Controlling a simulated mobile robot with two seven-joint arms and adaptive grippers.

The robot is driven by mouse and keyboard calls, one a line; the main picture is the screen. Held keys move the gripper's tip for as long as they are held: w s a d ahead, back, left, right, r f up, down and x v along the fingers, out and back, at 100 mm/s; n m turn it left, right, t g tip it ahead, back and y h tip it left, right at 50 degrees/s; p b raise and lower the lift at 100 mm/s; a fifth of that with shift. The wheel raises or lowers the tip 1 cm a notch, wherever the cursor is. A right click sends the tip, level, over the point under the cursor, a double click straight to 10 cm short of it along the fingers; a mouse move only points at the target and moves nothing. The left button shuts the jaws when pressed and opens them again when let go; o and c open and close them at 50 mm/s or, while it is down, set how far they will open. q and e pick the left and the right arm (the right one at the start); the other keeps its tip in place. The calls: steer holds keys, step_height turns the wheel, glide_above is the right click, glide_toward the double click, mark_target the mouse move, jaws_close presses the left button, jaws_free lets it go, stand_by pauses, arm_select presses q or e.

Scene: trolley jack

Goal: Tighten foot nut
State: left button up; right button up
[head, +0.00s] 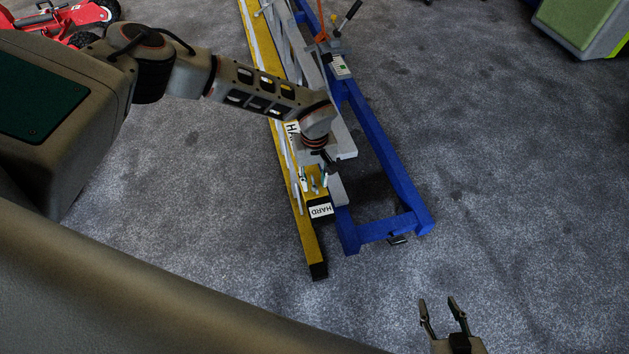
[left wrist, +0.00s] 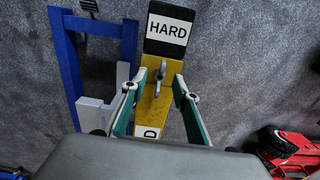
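In the head view the nut (head: 314,184) is small and partly crowded by the gripper. My left gripper (left wrist: 154,84) is open, with one finger on each side of the yellow piece and the nut between or just beyond the tips. I cannot tell whether a finger touches it. My right gripper (head: 438,304) is open and empty above the carpet at lower right.
The yellow rail (head: 312,248) lies beside a blue frame (head: 385,160) and grey beams (head: 343,140). A lever handle (head: 348,17) rises at the frame's far end. Red wheeled equipment (head: 85,14) is at upper left. A green box (head: 580,22) is at upper right. The carpet right of the frame is clear.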

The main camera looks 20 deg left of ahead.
mark_target(315, 186)
arm_select(q)
step_height(315, 186, up, 11)
stand_by(0.3)
stand_by(0.5)
